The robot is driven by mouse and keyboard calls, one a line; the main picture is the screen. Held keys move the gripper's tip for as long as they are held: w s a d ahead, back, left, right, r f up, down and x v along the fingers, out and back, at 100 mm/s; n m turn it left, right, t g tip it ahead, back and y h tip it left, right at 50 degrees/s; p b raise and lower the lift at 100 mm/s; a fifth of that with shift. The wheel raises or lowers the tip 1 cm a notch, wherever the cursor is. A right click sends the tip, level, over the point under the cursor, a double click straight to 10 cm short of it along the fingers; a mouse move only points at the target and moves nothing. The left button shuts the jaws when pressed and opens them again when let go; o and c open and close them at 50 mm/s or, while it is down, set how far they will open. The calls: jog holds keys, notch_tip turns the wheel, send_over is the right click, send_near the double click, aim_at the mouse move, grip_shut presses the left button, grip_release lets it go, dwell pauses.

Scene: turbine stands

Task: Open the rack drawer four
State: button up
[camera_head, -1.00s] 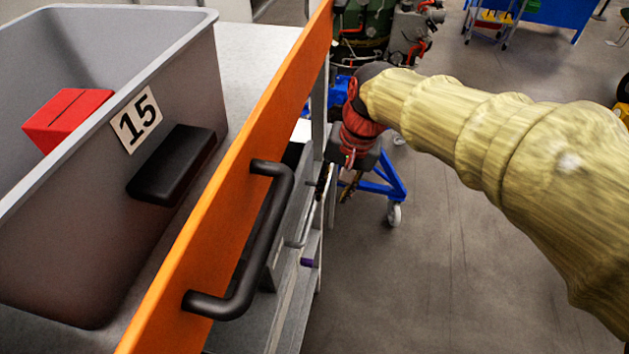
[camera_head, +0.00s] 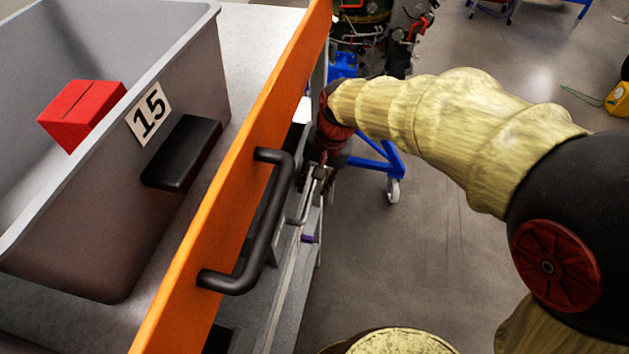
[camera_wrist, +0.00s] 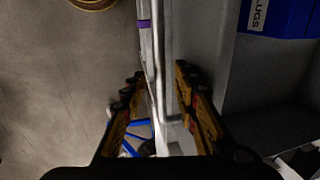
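An orange-fronted drawer (camera_head: 216,190) of the rack is pulled out in the head view, with a black bar handle (camera_head: 268,215). Below it is a lower grey front with a thin silver bar handle (camera_head: 303,205); no drawer number is readable there. My gripper (camera_head: 322,172) is beside the rack at that handle's far end, partly hidden by my wrist. In the wrist view, my gripper (camera_wrist: 160,88) is open, with its yellow-and-black fingers on either side of a long silver bar (camera_wrist: 168,50). I cannot tell whether they touch it.
A grey bin (camera_head: 190,75) labelled 15, holding a red box (camera_head: 82,112), sits behind the orange front. A blue wheeled stand (camera_head: 385,160) is just beyond my gripper. Blue bins (camera_wrist: 275,18) show in the wrist view.

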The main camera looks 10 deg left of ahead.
jog(key=c, duration=0.7)
grip_shut()
